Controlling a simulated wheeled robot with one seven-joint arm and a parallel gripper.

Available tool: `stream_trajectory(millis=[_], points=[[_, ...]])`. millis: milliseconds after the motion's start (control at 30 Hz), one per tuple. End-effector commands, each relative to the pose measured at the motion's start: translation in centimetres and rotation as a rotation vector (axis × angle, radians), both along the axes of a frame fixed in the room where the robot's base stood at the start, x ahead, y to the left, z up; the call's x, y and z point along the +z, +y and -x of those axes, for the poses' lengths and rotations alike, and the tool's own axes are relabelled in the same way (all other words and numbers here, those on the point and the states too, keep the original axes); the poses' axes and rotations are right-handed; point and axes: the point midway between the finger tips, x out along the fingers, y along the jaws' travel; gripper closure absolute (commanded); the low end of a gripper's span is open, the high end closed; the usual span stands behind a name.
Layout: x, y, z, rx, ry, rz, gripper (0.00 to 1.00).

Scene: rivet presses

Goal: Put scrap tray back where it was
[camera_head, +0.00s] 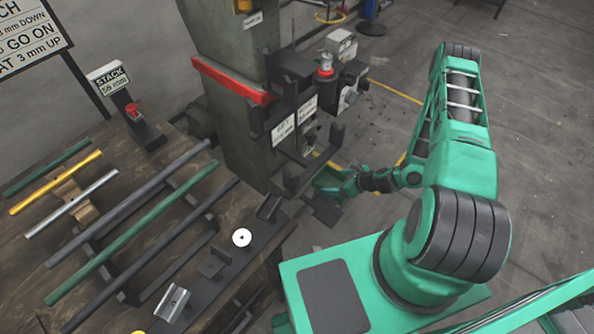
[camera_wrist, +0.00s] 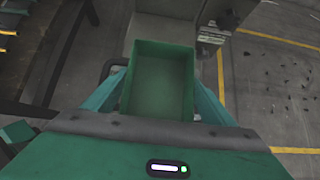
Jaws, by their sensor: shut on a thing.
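The scrap tray (camera_wrist: 160,112) is a green, open rectangular box in the middle of the wrist view. Its inside looks empty. My gripper (camera_wrist: 158,98) is shut on it, with one teal finger along each side of the tray. In the head view my gripper (camera_head: 345,186) is low beside the press (camera_head: 232,85), below its front tooling. The tray is hard to tell from the green gripper there. I cannot tell whether the tray touches anything beneath it.
A wooden bench (camera_head: 60,265) with several bars and a gauge post (camera_head: 130,115) stands at the left. The press's jutting fixtures (camera_head: 320,95) are close above my gripper. Open concrete floor with yellow lines (camera_head: 395,92) lies to the right.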

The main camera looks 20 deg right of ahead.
Motion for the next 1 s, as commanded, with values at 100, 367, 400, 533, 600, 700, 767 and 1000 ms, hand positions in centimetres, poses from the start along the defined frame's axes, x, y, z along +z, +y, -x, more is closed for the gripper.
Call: stream_trajectory(millis=[100,367,400,533,600,700,767,1000], points=[[0.2,1.7,-2.3,0.008,-0.005,0.0,0.6],[0.2,5.0,-7.3,0.007,-0.006,0.0,0.6],[0.2,5.5,-8.1,0.007,-0.007,0.001,0.6],[0.2,7.1,-10.5,0.007,-0.007,0.0,0.6],[0.2,8.0,-11.8,0.007,-0.006,0.0,0.6],[0.2,9.2,-13.6,0.006,-0.007,0.0,0.6],[0.2,9.9,-14.6,0.006,-0.005,-0.001,0.6],[-2.6,10.1,-15.0,0.003,-0.001,-0.001,0.6]])
